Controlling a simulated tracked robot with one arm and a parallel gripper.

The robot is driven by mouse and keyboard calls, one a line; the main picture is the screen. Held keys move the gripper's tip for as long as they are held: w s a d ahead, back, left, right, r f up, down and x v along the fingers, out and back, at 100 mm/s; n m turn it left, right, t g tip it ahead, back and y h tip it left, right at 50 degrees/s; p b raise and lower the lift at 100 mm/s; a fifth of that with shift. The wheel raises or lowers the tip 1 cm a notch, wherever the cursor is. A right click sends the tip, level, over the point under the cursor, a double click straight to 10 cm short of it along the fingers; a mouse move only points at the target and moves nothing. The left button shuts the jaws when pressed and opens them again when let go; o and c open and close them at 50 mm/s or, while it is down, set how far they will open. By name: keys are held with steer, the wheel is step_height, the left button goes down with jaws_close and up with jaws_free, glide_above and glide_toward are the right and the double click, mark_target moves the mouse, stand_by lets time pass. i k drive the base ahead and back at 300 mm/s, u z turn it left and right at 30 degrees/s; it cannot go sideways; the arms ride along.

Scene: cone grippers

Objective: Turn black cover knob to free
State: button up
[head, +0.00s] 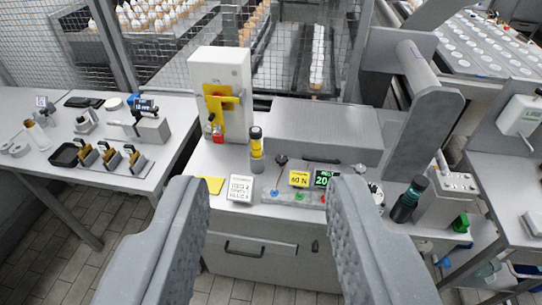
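A small round black knob (281,159) on a thin stem stands at the front left of a grey box-like cover (325,128) on the middle bench. It looks like the cover knob, but it is too small to tell which way it is turned. A dark handle (322,160) lies along the cover's front edge. My gripper (267,185) is open and empty. Its two grey, ridged fingers reach in from the bottom, far apart. The knob shows beyond the fingertips, between them, with nothing touching it.
A yellow tag (299,179) and green-lit display (324,178) sit close in front. A dark bottle (408,200) stands right, under a grey arch.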

mark_target(282, 160)
steer(key=u, duration=0.3)
steer(key=i, duration=1.55)
steer(key=z, duration=0.6)
